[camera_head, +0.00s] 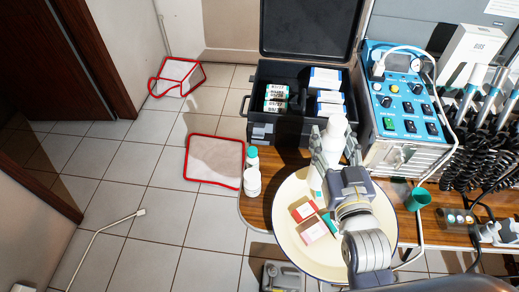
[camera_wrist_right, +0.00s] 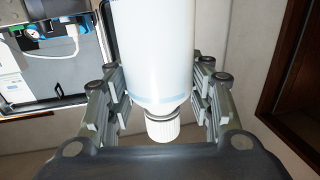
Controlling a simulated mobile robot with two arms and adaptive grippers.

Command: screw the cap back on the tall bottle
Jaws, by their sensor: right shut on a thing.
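My right gripper (camera_head: 335,160) is shut on a white bottle (camera_head: 337,128), one finger on each side of it, above the round tray. In the right wrist view the white bottle (camera_wrist_right: 150,50) fills the space between the fingers (camera_wrist_right: 160,100). A white ribbed cap (camera_wrist_right: 163,128) shows at its end nearest the palm; I cannot tell how tightly it sits. At the table's left edge stand a white bottle (camera_head: 252,183) and, behind it, one with a teal cap (camera_head: 251,152). My left gripper does not show.
The cream round tray (camera_head: 290,240) holds small red-and-white boxes (camera_head: 303,211). An open black case (camera_head: 262,133) with boxes stands behind. A blue control unit (camera_head: 402,105) and coiled hoses (camera_head: 478,150) are at right, with a green cup (camera_head: 417,199) near them.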

